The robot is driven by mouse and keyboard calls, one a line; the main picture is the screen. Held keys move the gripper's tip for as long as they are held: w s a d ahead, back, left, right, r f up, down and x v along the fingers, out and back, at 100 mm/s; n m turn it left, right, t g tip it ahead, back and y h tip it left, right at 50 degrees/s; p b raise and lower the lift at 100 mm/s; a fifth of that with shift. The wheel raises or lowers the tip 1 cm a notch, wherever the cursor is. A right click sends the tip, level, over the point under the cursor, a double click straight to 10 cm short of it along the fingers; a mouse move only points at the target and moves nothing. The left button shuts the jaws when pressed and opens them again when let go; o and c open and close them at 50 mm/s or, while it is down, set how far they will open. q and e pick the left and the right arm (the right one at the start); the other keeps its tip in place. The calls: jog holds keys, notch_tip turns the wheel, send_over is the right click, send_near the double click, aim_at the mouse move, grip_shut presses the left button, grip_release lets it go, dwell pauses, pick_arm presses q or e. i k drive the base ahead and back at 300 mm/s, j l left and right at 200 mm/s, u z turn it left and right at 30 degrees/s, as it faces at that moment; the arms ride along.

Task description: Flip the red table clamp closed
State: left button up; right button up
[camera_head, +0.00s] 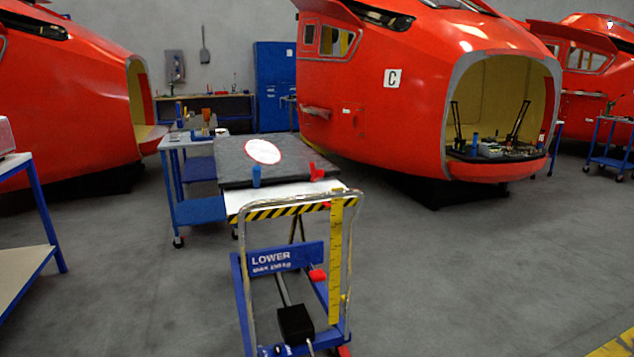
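The red table clamp (317,172) is small in the view and sits at the right front edge of the grey table top (232,173). A part of it points upward, but it is too small to tell its exact lever position. More red shows just below it at the edge of the white surface (275,194). Neither of my grippers is in view.
A lift trolley (290,256) with a metal push handle stands in front of the table top. A blue cylinder (256,176) and a white disc with a red rim (262,152) are on top. Red nosecones (400,90) stand behind. Grey floor is open at right.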

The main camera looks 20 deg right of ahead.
aim_at(317, 174)
jog(key=l+u, duration=0.15)
jog(key=u, duration=0.3)
jog(key=i+l+u, duration=0.1)
jog(key=l+u, duration=0.35)
jog(key=l, duration=0.3)
jog(key=l+u, duration=0.3)
jog(key=l, duration=2.95)
jog(key=i+j, duration=0.1)
jog(key=i+u, duration=0.05)
jog(key=i, duration=0.05)
